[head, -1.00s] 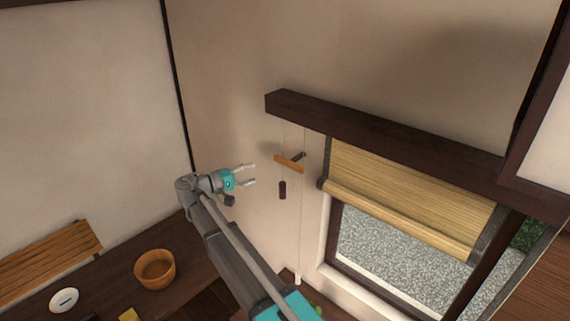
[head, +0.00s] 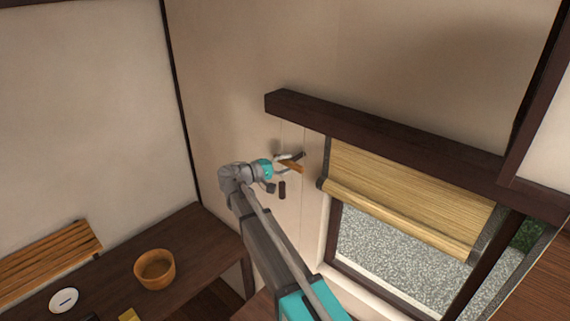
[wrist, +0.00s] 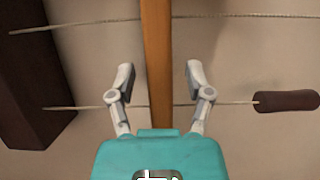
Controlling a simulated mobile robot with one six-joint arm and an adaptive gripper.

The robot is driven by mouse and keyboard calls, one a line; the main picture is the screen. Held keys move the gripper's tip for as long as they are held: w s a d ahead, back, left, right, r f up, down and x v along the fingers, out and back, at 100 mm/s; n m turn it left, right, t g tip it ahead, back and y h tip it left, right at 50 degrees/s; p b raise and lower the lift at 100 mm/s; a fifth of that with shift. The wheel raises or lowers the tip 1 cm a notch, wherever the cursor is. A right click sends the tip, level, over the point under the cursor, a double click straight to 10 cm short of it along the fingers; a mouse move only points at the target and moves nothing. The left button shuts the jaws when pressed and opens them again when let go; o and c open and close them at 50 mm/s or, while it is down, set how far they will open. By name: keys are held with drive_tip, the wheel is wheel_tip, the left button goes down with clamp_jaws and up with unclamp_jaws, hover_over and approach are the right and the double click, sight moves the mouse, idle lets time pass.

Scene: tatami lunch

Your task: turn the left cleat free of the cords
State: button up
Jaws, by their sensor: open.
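The cleat is an orange-brown wooden bar (head: 294,167) by the wall, left of the window. In the wrist view the cleat (wrist: 157,40) runs upright, between my open fingers and on down behind my gripper body. My gripper (wrist: 160,73) is open, one finger each side of the bar, with gaps to both; I cannot tell its depth relative to the bar. Two pale cords cross the wrist view: an upper cord (wrist: 235,17) beyond my fingertips and a lower cord (wrist: 75,107) at finger level. Whether they wrap the cleat is unclear.
A dark cylindrical weight (wrist: 287,102) hangs on the lower cord; it also shows in the head view (head: 282,190). A dark beam (head: 380,137) runs above a bamboo blind (head: 410,195). A wooden bowl (head: 155,269) stands on the dark counter, lower left.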

drive_tip(key=shift+w+d, duration=0.2)
drive_tip(key=shift+d, duration=0.2)
